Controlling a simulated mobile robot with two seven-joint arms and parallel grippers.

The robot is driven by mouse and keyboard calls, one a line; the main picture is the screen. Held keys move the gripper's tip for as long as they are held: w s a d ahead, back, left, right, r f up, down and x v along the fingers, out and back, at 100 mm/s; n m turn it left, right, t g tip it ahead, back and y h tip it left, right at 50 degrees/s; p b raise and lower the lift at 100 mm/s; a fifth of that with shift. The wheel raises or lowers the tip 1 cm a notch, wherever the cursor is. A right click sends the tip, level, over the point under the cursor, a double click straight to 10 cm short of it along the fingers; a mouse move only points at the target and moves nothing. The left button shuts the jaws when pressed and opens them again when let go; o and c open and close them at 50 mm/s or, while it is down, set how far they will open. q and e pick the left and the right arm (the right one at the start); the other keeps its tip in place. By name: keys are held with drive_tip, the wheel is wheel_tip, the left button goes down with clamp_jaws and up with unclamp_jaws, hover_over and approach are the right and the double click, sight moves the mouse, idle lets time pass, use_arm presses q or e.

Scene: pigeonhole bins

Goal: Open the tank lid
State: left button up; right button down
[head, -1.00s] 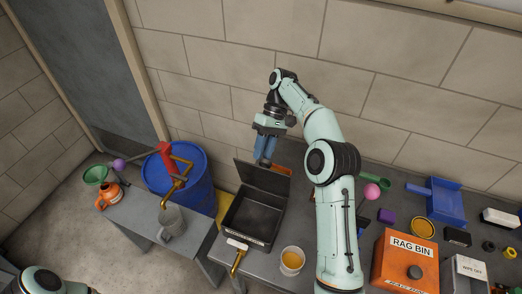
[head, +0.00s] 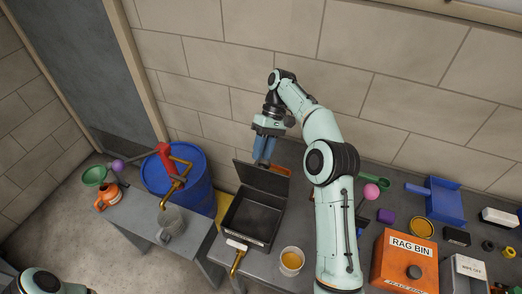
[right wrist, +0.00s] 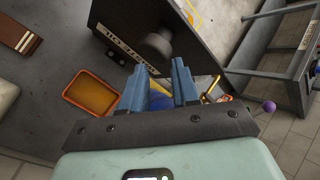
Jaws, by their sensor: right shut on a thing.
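The tank is a black open-topped box (head: 247,222) on the bench left of my right arm. Its dark lid (head: 263,178) stands raised at the back edge, and the inside shows empty. In the right wrist view the lid (right wrist: 208,35) shows its labelled outer face and a round dark knob (right wrist: 157,47). My right gripper (head: 263,157) is behind the lid's top edge, pointing down. Its blue fingers show in the right wrist view (right wrist: 160,75) at the knob, shut on it; the exact contact is partly hidden. Only a piece of my left arm shows, not its gripper.
An orange tray (right wrist: 92,93) lies behind the lid. A white-handled tap or brush (head: 238,247) is at the tank's front, a cup of yellow stuff (head: 291,261) to its right. The orange rag bin (head: 405,262) stands right of my arm. A blue barrel (head: 190,195) stands left.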

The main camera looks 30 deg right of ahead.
drive_tip(key=f, duration=0.1)
drive_tip(key=d+f, duration=0.1)
drive_tip(key=s+f, duration=0.1)
drive_tip(key=shift+d+g, duration=0.3)
drive_tip(key=shift+d, duration=0.05)
drive_tip(key=c, duration=1.2)
unclamp_jaws()
drive_tip(key=o, duration=0.5)
drive_tip(key=shift+d+f, duration=0.15)
drive_tip(key=shift+w+r, duration=0.25)
drive_tip(key=shift+r, duration=0.05)
drive_tip(key=shift+w+r, duration=0.1)
drive_tip(key=shift+w, duration=0.05)
